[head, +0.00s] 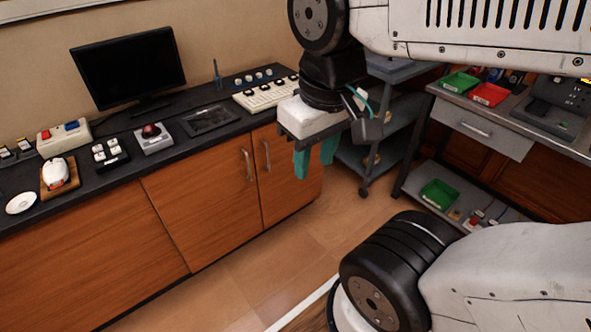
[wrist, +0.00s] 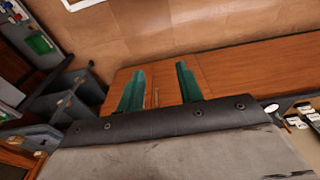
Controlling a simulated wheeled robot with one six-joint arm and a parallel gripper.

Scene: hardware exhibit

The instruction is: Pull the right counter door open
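The wooden right counter door (head: 283,185) is shut at the right end of the dark-topped counter. Its upright metal handle (head: 266,156) is near its left edge, close to the neighbouring door's handle (head: 247,165). My gripper (head: 315,160) has two teal fingers and hangs at the counter's right end, to the right of the handle in the head view. In the wrist view my gripper (wrist: 160,80) has its fingers spread with a wide gap. Thin handles (wrist: 155,97) show between them, beyond the fingers, against the wooden doors. I see no contact with the handle.
The counter top holds a monitor (head: 128,68), a keypad panel (head: 268,93) and several small devices. A grey shelf cart (head: 375,130) and a workbench (head: 495,125) with trays stand to the right. The wooden floor (head: 290,255) before the doors is clear.

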